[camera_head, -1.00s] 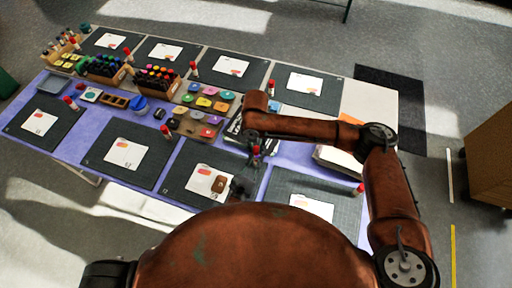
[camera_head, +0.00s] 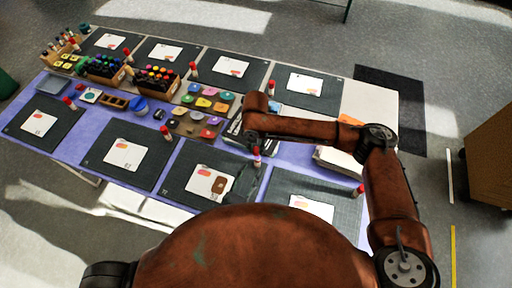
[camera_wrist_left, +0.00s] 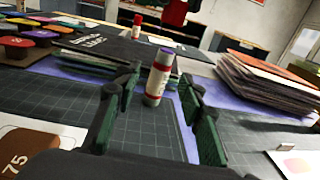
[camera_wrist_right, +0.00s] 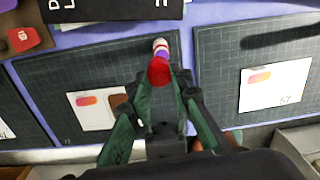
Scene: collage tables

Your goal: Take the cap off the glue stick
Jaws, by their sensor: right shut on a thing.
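The glue stick (camera_wrist_left: 160,76) stands on the table in the left wrist view, white with a red band and a bare purple top. My left gripper (camera_wrist_left: 156,88) is open, its fingers on either side of the stick with gaps showing. The red cap (camera_wrist_right: 158,71) is between the fingertips of my right gripper (camera_wrist_right: 161,80), which is shut on it. In the right wrist view the cap is nearer the camera than the stick's purple end (camera_wrist_right: 162,54). In the left wrist view red and green parts show above the stick, apart from its top.
A brown block (camera_head: 219,185) lies on a card beside my left gripper. Other red-capped sticks stand around, one (camera_wrist_left: 137,24) behind. Trays of pens and coloured pads fill the back left.

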